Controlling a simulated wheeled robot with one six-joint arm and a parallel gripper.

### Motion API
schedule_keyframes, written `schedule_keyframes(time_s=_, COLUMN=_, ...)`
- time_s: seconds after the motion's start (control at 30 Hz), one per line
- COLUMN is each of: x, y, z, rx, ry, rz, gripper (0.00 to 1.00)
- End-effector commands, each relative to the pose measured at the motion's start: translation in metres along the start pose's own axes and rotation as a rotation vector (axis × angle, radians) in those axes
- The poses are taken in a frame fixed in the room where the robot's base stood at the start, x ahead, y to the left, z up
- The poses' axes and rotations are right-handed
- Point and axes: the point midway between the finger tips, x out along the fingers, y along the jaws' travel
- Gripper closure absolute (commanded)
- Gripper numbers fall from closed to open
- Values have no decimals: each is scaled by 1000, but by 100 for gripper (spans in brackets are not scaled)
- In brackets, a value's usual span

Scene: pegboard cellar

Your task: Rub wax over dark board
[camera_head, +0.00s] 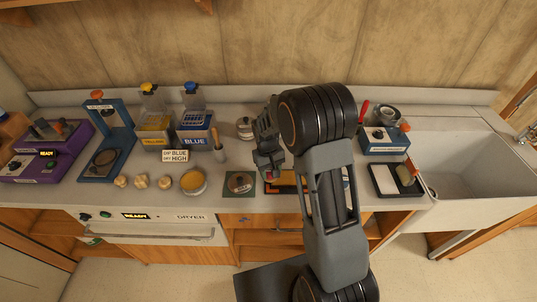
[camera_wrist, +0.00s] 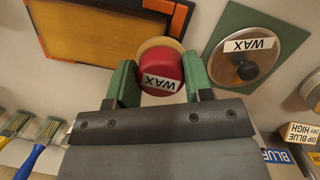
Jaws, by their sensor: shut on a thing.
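My gripper (camera_wrist: 160,82) is shut on a red round-topped wax applicator (camera_wrist: 160,78) with a white WAX label, between its two green fingers. A tan disc shows at the applicator's far edge; its underside is hidden. The dark-framed board (camera_wrist: 105,30) with an orange-yellow face lies right beside the applicator at upper left in the wrist view. I cannot tell whether they touch. In the head view my gripper (camera_head: 268,165) is above the board's left end, and my arm hides much of the board (camera_head: 285,188).
A grey lid labelled WAX (camera_wrist: 247,52) with a black knob lies on a green mat. Brushes (camera_wrist: 45,135) lie at lower left in the wrist view. A yellow-filled tin (camera_head: 193,183) and wooden knobs stand left; a white pad tray (camera_head: 385,180) and sink (camera_head: 470,165) are right.

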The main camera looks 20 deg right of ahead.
Motion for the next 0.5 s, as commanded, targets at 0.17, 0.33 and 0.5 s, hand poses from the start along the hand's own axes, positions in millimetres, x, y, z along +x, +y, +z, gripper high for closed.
schedule_keyframes(time_s=0.17, x=-31, y=4, z=5, rx=5, ry=1, rz=-1, gripper=79)
schedule_keyframes(time_s=0.33, x=-46, y=4, z=8, rx=4, ry=1, rz=0, gripper=79)
schedule_keyframes(time_s=0.5, x=-61, y=4, z=10, rx=2, ry=1, rz=0, gripper=79)
